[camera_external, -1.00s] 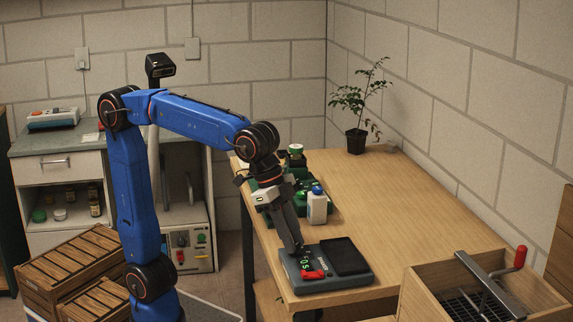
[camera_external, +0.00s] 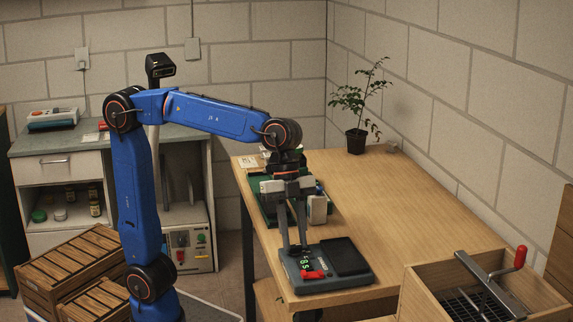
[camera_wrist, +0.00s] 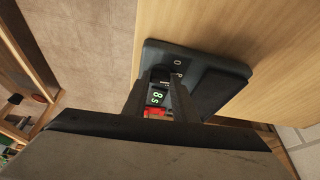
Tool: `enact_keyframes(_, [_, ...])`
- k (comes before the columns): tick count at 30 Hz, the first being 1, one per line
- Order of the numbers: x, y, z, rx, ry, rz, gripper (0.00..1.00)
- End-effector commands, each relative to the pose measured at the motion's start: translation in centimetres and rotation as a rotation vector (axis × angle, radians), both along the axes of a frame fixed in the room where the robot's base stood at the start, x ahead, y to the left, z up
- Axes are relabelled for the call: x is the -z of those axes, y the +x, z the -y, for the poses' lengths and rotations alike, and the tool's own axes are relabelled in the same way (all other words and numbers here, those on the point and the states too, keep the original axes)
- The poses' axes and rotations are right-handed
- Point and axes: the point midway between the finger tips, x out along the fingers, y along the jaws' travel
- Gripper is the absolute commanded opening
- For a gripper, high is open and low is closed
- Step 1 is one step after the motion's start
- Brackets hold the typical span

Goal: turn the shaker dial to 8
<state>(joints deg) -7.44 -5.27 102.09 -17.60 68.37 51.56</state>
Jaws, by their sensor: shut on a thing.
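The shaker (camera_external: 345,283) is a dark grey box at the table's front edge, with a black flat platform (camera_external: 345,256) on its right. Its green-lit display (camera_external: 304,262) seems to show an 8 and another character; in the wrist view the display (camera_wrist: 157,97) also shows an 8 beside what looks like an S or 5. A red part (camera_external: 313,274) sits in front of the display. My gripper (camera_external: 294,249) points down at the shaker's back left, its fingers shut on the dial, which they mostly hide. The wrist view shows the fingers (camera_wrist: 160,88) reaching over the shaker.
A potted plant (camera_external: 356,140) is at the table's far end. A wooden box with a red-handled crank (camera_external: 519,257) is at the right. The table's middle right is clear.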

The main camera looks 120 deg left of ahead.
Motion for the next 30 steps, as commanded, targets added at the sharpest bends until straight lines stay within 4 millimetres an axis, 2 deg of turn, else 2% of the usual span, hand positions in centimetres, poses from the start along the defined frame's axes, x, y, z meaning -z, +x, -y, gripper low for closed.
enact_keyframes(9, [0.06, 0.02, -0.12, 0.084, 0.001, -0.002, 0.03])
enact_keyframes(22, [0.07, 0.01, -0.11, 0.093, 0.002, -0.003, 0.03])
enact_keyframes(23, [0.07, 0.01, -0.11, 0.092, 0.001, -0.003, 0.3])
enact_keyframes(24, [0.07, 0.0, -0.1, 0.092, 0.001, -0.003, 0.39])
enact_keyframes(25, [0.07, 0.01, -0.11, 0.092, 0.001, -0.003, 0.44])
enact_keyframes(30, [0.04, 0.03, -0.09, 0.092, 0.001, -0.002, 0.44])
